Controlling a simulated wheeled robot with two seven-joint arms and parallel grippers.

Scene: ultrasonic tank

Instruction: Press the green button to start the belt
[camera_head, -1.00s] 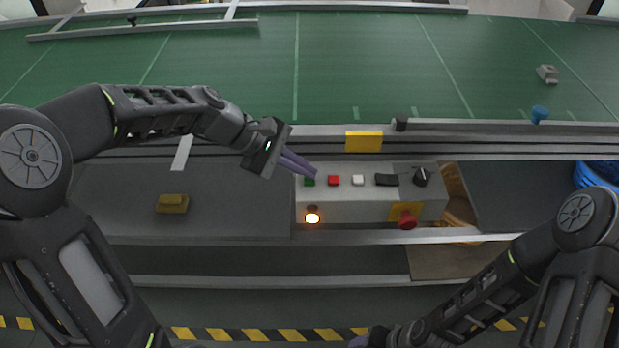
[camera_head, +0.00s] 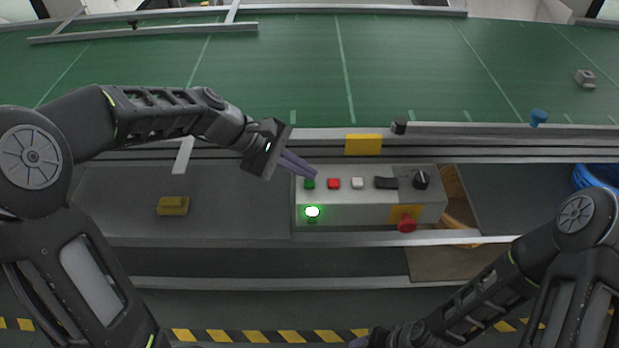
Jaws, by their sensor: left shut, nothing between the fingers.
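The control box (camera_head: 345,205) stands in front of the belt, with a row of buttons on its top. The green button (camera_head: 309,184) is at the left end, beside a red button (camera_head: 333,184) and a white button (camera_head: 357,183). My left gripper (camera_head: 314,174) is shut and empty, its purple fingertips at the green button, partly over it; I cannot tell if they touch. A lamp (camera_head: 312,212) on the box front glows green. My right gripper (camera_head: 362,341) is only partly visible at the bottom edge, away from the box.
The green belt (camera_head: 300,70) carries a small grey part (camera_head: 585,78) at the right. The box also has a black switch, a black knob (camera_head: 421,179) and a red emergency knob (camera_head: 407,224). A yellow block (camera_head: 173,205) lies on the left shelf. A blue crate (camera_head: 597,174) is at right.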

